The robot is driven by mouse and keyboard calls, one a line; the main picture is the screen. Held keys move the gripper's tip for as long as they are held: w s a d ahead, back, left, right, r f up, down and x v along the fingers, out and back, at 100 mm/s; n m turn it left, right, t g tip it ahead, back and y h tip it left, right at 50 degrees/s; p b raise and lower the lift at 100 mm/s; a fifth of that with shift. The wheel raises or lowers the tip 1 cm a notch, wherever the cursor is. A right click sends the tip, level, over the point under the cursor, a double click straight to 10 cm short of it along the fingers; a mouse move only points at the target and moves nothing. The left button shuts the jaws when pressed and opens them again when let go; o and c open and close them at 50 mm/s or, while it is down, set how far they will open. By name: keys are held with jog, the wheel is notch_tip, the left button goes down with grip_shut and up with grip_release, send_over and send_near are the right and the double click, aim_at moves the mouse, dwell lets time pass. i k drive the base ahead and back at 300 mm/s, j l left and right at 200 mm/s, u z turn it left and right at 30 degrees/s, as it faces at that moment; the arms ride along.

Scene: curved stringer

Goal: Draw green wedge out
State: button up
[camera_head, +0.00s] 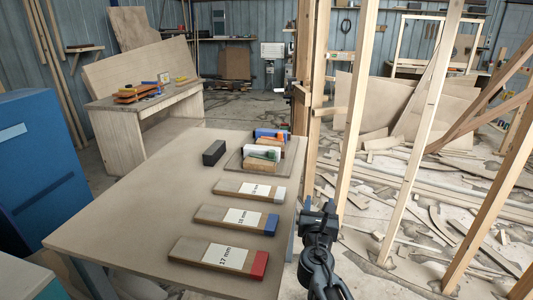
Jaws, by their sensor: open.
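A small green piece (270,154), which looks like the green wedge, shows among pale and wooden blocks at the far right end of the table (140,205). It is small and partly hidden, so I cannot tell how it sits between its neighbours. The blocks rest on a thin base board (233,161). My gripper (319,207) is open, beyond the table's right edge. It is nearer than the green piece, to its right, and apart from it. I see nothing between its jaws.
Three labelled wooden pieces lie on the table: red-ended (222,255), blue-ended (238,219) and grey-ended (250,190). A black block (214,153) stands left of the base board. Wooden studs (350,130) rise right of my gripper. The table's left half is clear.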

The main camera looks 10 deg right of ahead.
aim_at(271, 157)
jog(key=i+j, duration=0.55)
jog(key=i, duration=0.5)
